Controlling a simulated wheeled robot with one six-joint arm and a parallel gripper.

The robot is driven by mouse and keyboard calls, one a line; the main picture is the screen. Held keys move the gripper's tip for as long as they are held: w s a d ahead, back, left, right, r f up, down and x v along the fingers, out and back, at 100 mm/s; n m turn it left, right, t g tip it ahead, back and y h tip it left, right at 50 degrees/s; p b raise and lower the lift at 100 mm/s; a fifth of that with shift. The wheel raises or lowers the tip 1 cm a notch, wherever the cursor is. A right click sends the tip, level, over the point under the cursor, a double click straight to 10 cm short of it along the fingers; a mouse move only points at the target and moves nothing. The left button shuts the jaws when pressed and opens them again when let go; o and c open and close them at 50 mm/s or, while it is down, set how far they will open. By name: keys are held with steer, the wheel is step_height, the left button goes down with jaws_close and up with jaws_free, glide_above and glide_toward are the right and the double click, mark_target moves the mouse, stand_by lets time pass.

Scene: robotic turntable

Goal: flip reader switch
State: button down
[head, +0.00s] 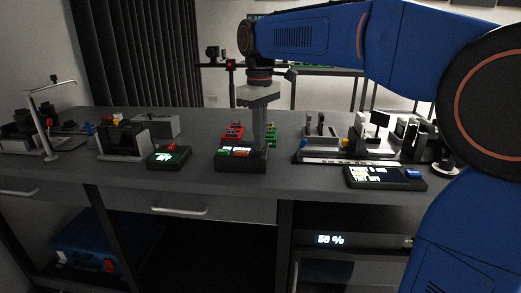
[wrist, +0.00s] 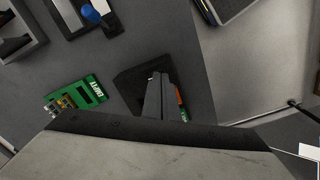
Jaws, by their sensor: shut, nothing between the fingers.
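My gripper (head: 258,143) points straight down over a black console (head: 232,165) near the front edge of the bench, and its fingers are together with nothing between them. The console has a lit green and red face, partly behind the fingers. In the wrist view, the shut fingers (wrist: 160,90) stand over the same dark box (wrist: 132,78), and a strip of its lit face shows just to their right. No reader label is legible, and I cannot make out a switch; the fingers cover part of the box. I cannot tell whether the fingertips touch it.
A red board (head: 232,131) and a green board (wrist: 75,97) lie behind the console. A smaller display console (head: 169,157) stands left; another with a blue button (head: 385,178) stands right. Optical devices fill the bench's left and right. Bare bench top (head: 290,172) lies right of the console.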

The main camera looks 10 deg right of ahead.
steer(key=shift+f, duration=0.5)
stand_by(0.3)
step_height(320, 180, up, 7)
stand_by(1.0)
steer(key=s+d+f+m+t, duration=0.1)
steer(key=s+d+f+m, duration=0.1)
steer(key=s+d+f, duration=0.3)
steer(key=s+d+f+m+t, duration=0.2)
steer(key=s+d+f+m, duration=0.1)
steer(key=s+f, duration=0.9)
steer(key=s+d+f+m+t, duration=0.1)
steer(key=s+d+f+m, duration=0.2)
steer(key=s+d+f, duration=0.3)
steer(key=s+f, duration=0.2)
steer(key=s, duration=0.2)
steer(key=shift+s+d+f+t, duration=0.15)
steer(key=shift+d+t, duration=0.15)
steer(key=shift+t, duration=0.1)
